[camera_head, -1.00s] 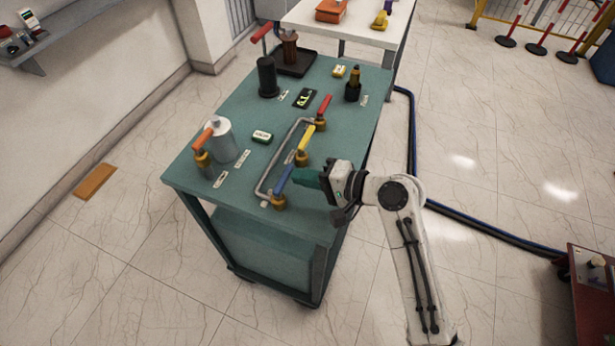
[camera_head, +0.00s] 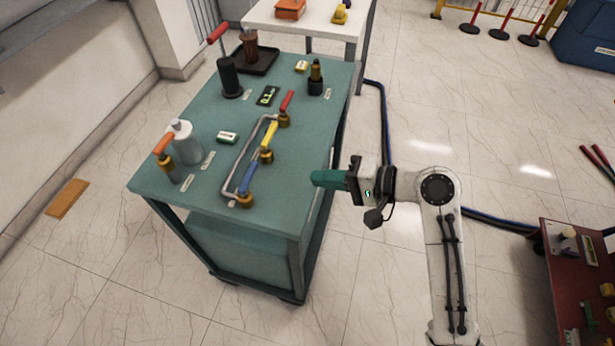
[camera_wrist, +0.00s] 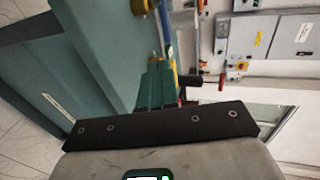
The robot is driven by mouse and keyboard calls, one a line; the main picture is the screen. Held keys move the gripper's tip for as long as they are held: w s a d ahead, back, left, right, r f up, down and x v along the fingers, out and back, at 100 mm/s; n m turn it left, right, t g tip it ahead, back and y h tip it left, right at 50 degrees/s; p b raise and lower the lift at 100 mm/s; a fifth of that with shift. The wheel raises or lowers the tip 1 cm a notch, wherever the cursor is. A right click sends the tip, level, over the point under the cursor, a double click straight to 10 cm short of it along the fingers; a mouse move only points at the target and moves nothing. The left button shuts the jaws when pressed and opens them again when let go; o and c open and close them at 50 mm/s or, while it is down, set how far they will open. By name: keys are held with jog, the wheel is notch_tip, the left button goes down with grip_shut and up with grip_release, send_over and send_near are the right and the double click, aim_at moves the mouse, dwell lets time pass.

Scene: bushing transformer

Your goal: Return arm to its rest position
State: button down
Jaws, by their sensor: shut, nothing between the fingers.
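My gripper (camera_head: 316,179) is at the end of my white arm (camera_head: 437,205), just off the right edge of the green table (camera_head: 205,110) in the head view. Its green fingers are shut and empty, pointing left toward the table. In the wrist view the closed fingers (camera_wrist: 157,88) show in front of a blue handle and the table's side. The blue-handled valve (camera_head: 246,190) stands on the table left of the fingertips, apart from them in the head view.
Yellow (camera_head: 268,145) and red (camera_head: 286,108) valves sit along the same pipe. A white table (camera_head: 310,22) stands behind. A red cart (camera_head: 560,275) with small items is at the lower right. A blue hose (camera_head: 384,125) lies on the floor. Open tiled floor surrounds my arm.

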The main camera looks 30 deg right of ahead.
jog(key=shift+s+d+r, duration=0.15)
jog(key=shift+s+d, duration=0.15)
jog(key=s+f+n+g+h, duration=0.4)
jog(key=s+f+g+h, duration=0.1)
jog(key=s+f, duration=0.55)
jog(key=s+d+f+n+g+h, duration=0.2)
jog(key=s, duration=0.4)
jog(key=s+d+f+n+g+h, duration=0.2)
jog(key=s+d+n+h, duration=0.1)
jog(key=s, duration=0.3)
jog(key=shift+s+g, duration=0.3)
jog(key=shift+s, duration=0.05)
